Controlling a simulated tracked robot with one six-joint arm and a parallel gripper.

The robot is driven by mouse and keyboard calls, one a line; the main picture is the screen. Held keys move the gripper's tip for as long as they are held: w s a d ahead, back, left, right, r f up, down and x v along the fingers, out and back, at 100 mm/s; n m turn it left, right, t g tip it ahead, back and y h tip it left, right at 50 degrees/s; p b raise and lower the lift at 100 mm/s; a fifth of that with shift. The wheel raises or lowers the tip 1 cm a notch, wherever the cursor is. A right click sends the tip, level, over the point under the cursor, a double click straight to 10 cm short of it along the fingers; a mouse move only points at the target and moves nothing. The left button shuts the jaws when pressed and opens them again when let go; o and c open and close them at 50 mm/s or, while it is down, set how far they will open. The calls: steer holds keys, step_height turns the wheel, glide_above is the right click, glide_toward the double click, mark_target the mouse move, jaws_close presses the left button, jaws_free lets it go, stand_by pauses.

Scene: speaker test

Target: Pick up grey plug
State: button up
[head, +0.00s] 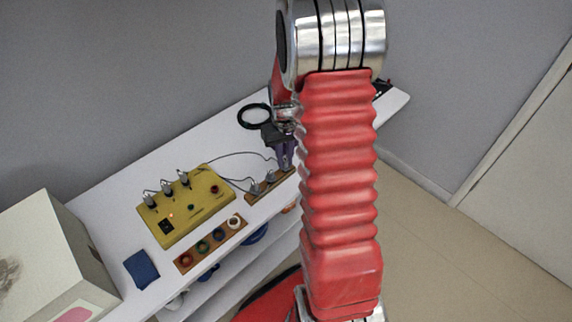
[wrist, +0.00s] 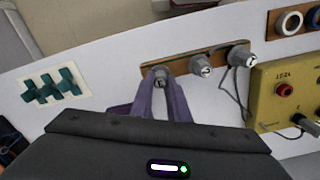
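Three grey plugs stand in a row in a wooden strip (wrist: 180,63) in the wrist view. The leftmost grey plug (wrist: 160,76) is between the purple fingertips of my gripper (wrist: 160,83), one finger on each side. I cannot tell whether the fingers press on it. The middle plug (wrist: 202,66) and the right plug (wrist: 240,56) stand free beside it. In the head view my gripper (head: 285,162) points down at the far end of the strip (head: 262,191), hiding the plug there. The two other plugs show left of it.
A yellow box (head: 186,205) with several plugs and thin cables stands to the left on the white table. A strip with coloured rings (head: 211,243), a blue pad (head: 141,269) and a large pale box (head: 45,262) are nearby. Green pieces (wrist: 52,87) lie left of the strip.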

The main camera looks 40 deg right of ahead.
mark_target(285, 159)
jaws_close()
steer(key=shift+r, duration=0.1)
step_height(285, 159, up, 10)
stand_by(0.6)
stand_by(0.5)
steer(key=shift+r, duration=1.85)
